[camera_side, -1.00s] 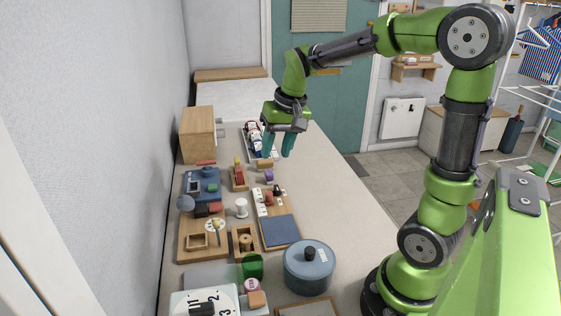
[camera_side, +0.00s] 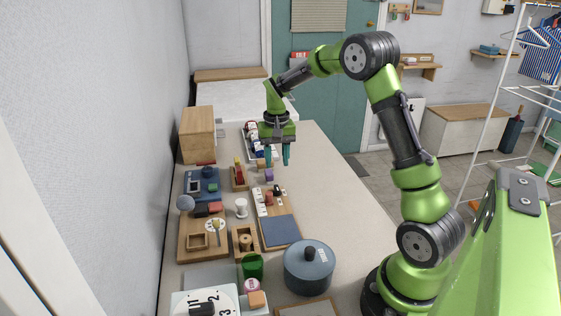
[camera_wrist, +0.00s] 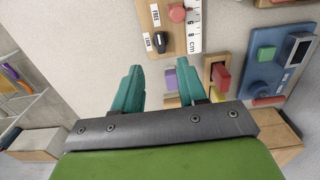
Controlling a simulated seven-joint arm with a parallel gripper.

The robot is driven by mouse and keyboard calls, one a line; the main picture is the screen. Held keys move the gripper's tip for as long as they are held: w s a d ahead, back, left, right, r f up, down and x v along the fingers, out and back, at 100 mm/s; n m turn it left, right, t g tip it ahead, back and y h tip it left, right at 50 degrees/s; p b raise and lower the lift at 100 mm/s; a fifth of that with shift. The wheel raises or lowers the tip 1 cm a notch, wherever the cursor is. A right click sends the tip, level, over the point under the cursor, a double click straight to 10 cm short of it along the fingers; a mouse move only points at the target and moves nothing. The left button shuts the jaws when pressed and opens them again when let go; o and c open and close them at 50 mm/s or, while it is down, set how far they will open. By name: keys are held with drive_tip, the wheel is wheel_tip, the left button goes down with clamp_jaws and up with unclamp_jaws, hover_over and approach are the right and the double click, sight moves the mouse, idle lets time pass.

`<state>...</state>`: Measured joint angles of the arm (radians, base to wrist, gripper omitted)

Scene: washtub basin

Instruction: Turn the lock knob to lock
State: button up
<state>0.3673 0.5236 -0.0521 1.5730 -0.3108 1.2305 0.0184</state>
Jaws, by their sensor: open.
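The black lock knob (camera_side: 277,190) stands at the far end of a wooden board (camera_side: 270,216) on the bench. In the wrist view the knob (camera_wrist: 161,41) sits beside two small white labels; the upper reads FREE, and the lower-left one seems to read LOCK. I cannot tell which label the knob points to. My gripper (camera_side: 277,158) points down with teal fingers apart and empty. It is above the bench, beyond the knob, and apart from it. In the wrist view the knob lies ahead of the gap between the fingertips (camera_wrist: 161,82).
A purple block (camera_side: 269,174) lies close to the board's far end. Wooden fixtures and a blue device (camera_side: 202,185) stand to the left. The bench to the right is clear.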

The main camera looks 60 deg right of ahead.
sight(277, 187)
wheel_tip(277, 187, down, 9)
drive_tip(key=shift+r, duration=0.1)
idle(0.3)
clamp_jaws()
